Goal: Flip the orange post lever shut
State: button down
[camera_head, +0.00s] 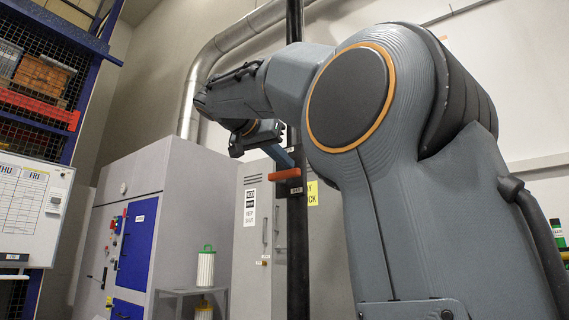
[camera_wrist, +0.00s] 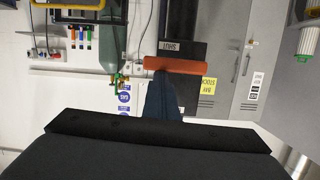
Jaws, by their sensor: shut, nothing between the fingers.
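The orange lever (camera_head: 285,174) sticks out sideways from a tall black post (camera_head: 297,240). In the wrist view it is a level orange bar (camera_wrist: 175,65) across the dark post (camera_wrist: 182,18), beside a small label on the post. My gripper (camera_head: 287,161) is shut and empty, with its bluish fingers pointing down toward the lever from just above in the head view. In the wrist view the fingertips (camera_wrist: 165,84) end right at the bar's edge. I cannot tell whether they touch it. The lever's pivot is not clear.
Grey cabinets (camera_head: 180,170) stand behind the post, one with a blue panel. A small stand (camera_head: 190,295) holds a white and green canister (camera_head: 205,268). A blue rack (camera_head: 85,90) and a whiteboard (camera_head: 30,200) are at the left. The space left of the lever looks clear.

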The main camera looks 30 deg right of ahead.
dwell(0.3)
jog(key=s+a+r+p, duration=0.3)
jog(key=a+r+p, duration=0.2)
jog(key=a, duration=0.4)
jog(key=shift+s+r, duration=0.3)
jog(key=shift+r, duration=0.4)
